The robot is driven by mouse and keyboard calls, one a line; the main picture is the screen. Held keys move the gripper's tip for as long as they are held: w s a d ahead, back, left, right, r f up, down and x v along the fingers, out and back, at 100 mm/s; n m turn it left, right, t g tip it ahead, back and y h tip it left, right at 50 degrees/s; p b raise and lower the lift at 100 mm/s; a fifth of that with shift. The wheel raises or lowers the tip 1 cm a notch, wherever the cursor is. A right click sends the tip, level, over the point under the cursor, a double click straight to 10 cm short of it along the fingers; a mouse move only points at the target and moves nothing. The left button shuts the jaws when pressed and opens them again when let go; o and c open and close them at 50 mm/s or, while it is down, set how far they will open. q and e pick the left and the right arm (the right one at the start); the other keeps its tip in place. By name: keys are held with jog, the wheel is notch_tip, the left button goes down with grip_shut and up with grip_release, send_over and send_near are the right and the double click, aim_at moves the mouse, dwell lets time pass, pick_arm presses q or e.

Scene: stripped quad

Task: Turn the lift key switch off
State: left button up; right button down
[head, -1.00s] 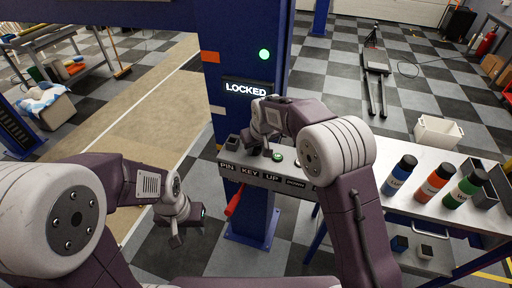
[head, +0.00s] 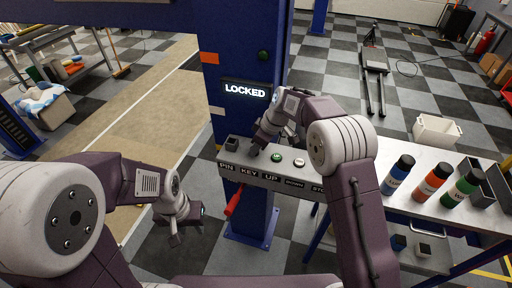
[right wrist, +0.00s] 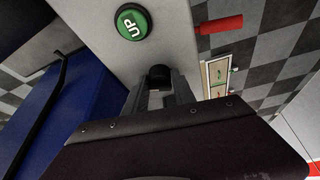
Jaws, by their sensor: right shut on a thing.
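The lift key switch (right wrist: 160,73) is a small dark knob on the grey control panel (right wrist: 95,65), seen between my right gripper's fingers in the right wrist view. In the head view my right gripper (head: 254,150) is at the panel just above the KEY label (head: 249,171) and hides the switch. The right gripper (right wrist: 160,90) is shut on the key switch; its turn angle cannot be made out. The display (head: 246,90) on the blue post reads LOCKED. The lamp (head: 263,55) above it is dark. My left gripper (head: 177,232) hangs away from the panel, its fingers unclear.
The green UP button (head: 276,156) is close to my right gripper, with a white button (head: 299,162) beside it. A red handle (head: 235,200) sticks out below the panel. Several bottles, including an orange one (head: 432,182), stand on the bench at right.

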jog(key=shift+w+n+g+y+p, duration=0.1)
jog(key=shift+n+g+y+p, duration=0.4)
jog(key=shift+n, duration=1.4)
jog(key=shift+g, duration=0.3)
jog(key=c, duration=1.1)
grip_release()
